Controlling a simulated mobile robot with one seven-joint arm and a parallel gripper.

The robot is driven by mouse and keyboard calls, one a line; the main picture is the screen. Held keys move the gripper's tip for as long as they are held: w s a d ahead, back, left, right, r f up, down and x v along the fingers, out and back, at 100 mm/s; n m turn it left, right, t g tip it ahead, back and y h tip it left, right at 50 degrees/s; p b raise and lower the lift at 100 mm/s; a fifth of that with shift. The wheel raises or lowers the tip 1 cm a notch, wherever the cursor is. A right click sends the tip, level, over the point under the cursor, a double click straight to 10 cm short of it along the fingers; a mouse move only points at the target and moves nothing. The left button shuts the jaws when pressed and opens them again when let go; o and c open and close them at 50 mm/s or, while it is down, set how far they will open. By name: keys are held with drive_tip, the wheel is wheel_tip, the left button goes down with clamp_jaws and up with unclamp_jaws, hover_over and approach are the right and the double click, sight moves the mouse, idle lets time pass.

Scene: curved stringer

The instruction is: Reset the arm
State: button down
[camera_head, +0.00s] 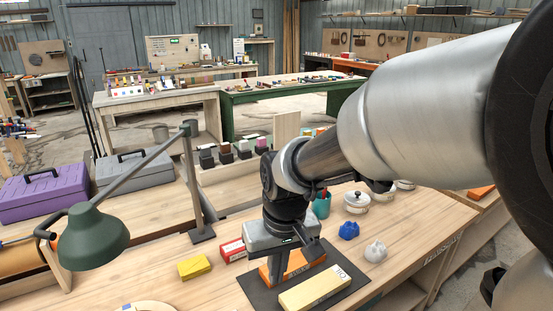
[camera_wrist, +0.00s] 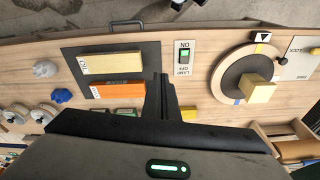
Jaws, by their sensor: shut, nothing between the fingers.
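My arm reaches down over the workbench from the right in the head view. My gripper (camera_head: 306,243) hangs over the dark mat (camera_head: 262,295), in front of an orange block (camera_head: 307,262). In the wrist view my gripper (camera_wrist: 163,78) is shut, its two dark fingers together with nothing between them. They show beside the mat's edge. The orange block (camera_wrist: 118,90) and a pale block marked OIL (camera_wrist: 112,63) lie on the mat. The pale block also shows in the head view (camera_head: 315,288). Part of the orange block is hidden behind the gripper.
A green lamp (camera_head: 92,238) stands at left. A yellow block (camera_head: 194,266), red box (camera_head: 233,250), blue lump (camera_head: 348,230), grey lump (camera_head: 375,251) and lidded jar (camera_head: 356,202) surround the mat. The wrist view shows a lamp switch (camera_wrist: 184,55) and a round disc (camera_wrist: 228,82) bearing a wooden block.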

drive_tip(key=s+d+r+m+t+p, duration=0.2)
drive_tip(key=s+d+r+p, duration=0.1)
drive_tip(key=s+d+r, duration=0.2)
drive_tip(key=s+d+r+m+t+p, duration=0.1)
drive_tip(key=s+d+r+m+p, duration=0.1)
drive_tip(key=s+d+r, duration=0.4)
drive_tip(key=d+r+p, duration=0.1)
drive_tip(key=d+r, duration=0.2)
drive_tip(key=r, duration=0.3)
drive_tip(key=shift+s+r+t+h, duration=0.15)
drive_tip(key=shift+r+t+h, duration=0.2)
drive_tip(key=shift+t+h, duration=0.05)
drive_tip(key=shift+d, duration=0.1)
